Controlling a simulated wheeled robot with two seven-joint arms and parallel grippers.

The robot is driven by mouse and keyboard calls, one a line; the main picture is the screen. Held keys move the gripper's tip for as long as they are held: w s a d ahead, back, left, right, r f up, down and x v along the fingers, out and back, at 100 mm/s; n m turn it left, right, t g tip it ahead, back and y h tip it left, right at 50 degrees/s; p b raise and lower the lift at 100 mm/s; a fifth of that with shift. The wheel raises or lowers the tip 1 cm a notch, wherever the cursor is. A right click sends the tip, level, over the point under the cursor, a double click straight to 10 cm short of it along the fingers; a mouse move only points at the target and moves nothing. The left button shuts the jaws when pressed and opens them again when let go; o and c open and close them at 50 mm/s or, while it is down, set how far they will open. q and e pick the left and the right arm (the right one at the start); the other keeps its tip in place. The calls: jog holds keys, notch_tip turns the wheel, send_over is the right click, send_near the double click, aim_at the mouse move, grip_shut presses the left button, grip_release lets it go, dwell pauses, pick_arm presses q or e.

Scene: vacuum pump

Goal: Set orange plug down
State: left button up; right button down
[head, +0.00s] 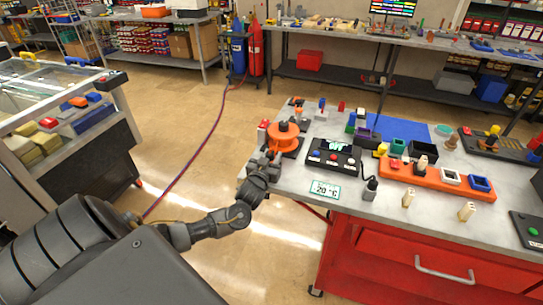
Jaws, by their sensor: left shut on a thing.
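My left gripper (268,160) is at the left edge of the grey-topped workbench, just in front of a round orange part (284,133) on a dark base. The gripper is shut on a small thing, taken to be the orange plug. The fingers and the dark arm mostly hide it, so its outline and any contact with the bench cannot be made out. My right gripper is not in view.
The workbench (310,170) has red drawers below. The bench's front strip is partly clear. Open floor (185,130) lies left.

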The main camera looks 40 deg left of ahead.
pick_arm(q)
jog(key=shift+f, duration=0.15)
jog(key=o, duration=1)
